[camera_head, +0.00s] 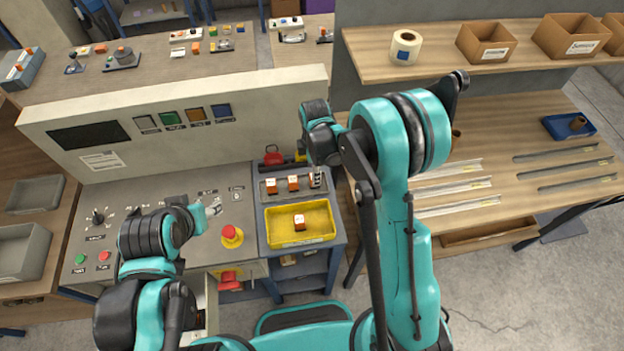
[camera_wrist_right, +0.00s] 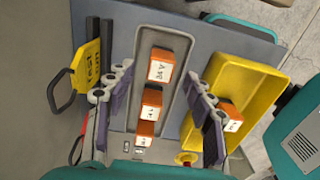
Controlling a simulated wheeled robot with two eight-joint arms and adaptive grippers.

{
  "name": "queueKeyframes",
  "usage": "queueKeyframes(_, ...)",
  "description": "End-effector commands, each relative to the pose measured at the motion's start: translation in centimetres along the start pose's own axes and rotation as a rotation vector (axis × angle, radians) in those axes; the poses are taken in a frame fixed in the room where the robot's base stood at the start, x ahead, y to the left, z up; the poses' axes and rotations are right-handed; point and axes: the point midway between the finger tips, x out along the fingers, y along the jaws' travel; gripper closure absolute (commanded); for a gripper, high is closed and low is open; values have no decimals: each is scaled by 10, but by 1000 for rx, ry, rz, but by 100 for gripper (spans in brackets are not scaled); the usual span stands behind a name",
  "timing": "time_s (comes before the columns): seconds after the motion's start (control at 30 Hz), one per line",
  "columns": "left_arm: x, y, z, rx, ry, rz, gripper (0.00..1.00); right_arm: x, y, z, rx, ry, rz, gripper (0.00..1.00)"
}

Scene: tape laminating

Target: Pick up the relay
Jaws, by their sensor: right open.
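Orange relays with white labelled faces sit in a row in a grey tray. In the right wrist view there are three: the far one (camera_wrist_right: 160,68), the middle one (camera_wrist_right: 151,103) and the near one (camera_wrist_right: 145,134). Two show clearly in the head view, the left (camera_head: 271,186) and the middle (camera_head: 293,183). Another relay (camera_head: 299,222) lies in the yellow bin (camera_head: 318,238). My right gripper (camera_wrist_right: 165,108) is open above the grey tray, its fingers either side of the row. My left gripper (camera_head: 208,213) is over the control panel; its fingers are not discernible.
A red-and-yellow emergency button (camera_head: 231,236) stands left of the yellow bin. An upright panel (camera_head: 180,115) rises behind the trays. A shelf (camera_head: 430,62) and a bench with metal rails (camera_head: 450,190) are to the right.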

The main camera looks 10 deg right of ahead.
Motion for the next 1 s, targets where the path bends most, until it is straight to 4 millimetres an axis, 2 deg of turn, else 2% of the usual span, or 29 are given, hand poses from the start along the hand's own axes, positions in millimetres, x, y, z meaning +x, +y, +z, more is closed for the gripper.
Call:
queueKeyframes(0.1,2,0,2,0,0,0,51,21,0,1,1,0,0,47)
queueKeyframes(0.2,3,0,2,0,0,0,51,33,0,1,1,0,1,47)
queueKeyframes(0.5,3,0,2,0,0,0,51,38,-1,1,2,0,1,47)
queueKeyframes(0.57,3,0,2,0,0,0,51,38,-1,1,2,0,1,60)
queueKeyframes(0.7,3,0,2,0,0,0,51,38,-1,1,2,0,1,97)
queueKeyframes(0.73,3,0,2,0,0,0,51,38,-1,1,2,0,1,100)
queueKeyframes(1.0,3,0,2,0,0,0,51,38,0,1,2,0,1,100)
